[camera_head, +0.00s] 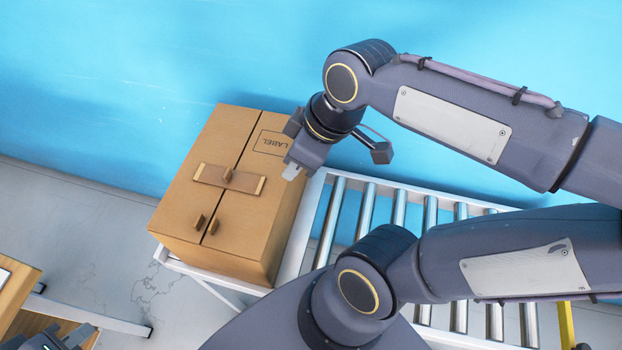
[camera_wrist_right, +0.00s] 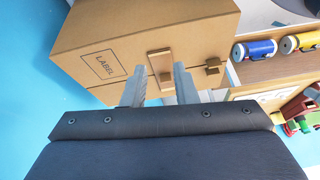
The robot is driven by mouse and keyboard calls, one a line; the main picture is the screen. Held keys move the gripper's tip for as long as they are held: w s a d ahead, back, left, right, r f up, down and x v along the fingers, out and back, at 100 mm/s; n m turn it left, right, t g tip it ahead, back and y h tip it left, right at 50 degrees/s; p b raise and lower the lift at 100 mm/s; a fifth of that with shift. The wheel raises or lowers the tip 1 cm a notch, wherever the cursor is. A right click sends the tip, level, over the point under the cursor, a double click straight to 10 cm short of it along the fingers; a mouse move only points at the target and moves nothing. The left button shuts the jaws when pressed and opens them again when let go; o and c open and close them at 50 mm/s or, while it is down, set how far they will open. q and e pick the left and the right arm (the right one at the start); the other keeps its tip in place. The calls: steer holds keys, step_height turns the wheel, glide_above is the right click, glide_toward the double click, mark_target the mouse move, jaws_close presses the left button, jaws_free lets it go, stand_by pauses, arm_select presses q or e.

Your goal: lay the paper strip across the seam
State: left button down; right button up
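The cardboard box (camera_head: 188,205) has a dark seam (camera_head: 243,148) running down its top. The brown paper strip (camera_head: 208,173), pale at its ends and with a small upright tab in its middle, lies across the seam; it also shows in the right wrist view (camera_wrist_right: 165,82). My right gripper (camera_head: 291,171) is above the box's right edge, beside the strip and apart from it. In the right wrist view its two fingers (camera_wrist_right: 159,72) are spread and empty, with the strip's tab between them in the picture. My left gripper (camera_head: 62,339) shows only partly at the bottom left, away from the box.
Two small brown tabs (camera_head: 206,224) stand near the box's front edge. A printed label (camera_head: 272,142) lies right of the seam. The roller conveyor (camera_head: 398,207) extends right. A wooden table (camera_head: 15,290) is lower left; blue (camera_wrist_right: 256,50) and yellow (camera_wrist_right: 300,42) cylinders show in the wrist view.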

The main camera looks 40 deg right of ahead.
steer(key=shift+s+d+f+m+t+y, duration=0.15)
steer(key=shift+s+f+m+t, duration=0.3)
steer(key=shift+m, duration=0.9)
steer(key=shift+s+a+f+m+t+y, duration=0.1)
steer(key=shift+s+f+m+t, duration=0.1)
steer(key=shift+s+f+m, duration=0.8)
steer(key=shift+s+d+f+m+t+y, duration=0.15)
steer(key=shift+s+m+t, duration=0.25)
steer(key=shift+m, duration=1.25)
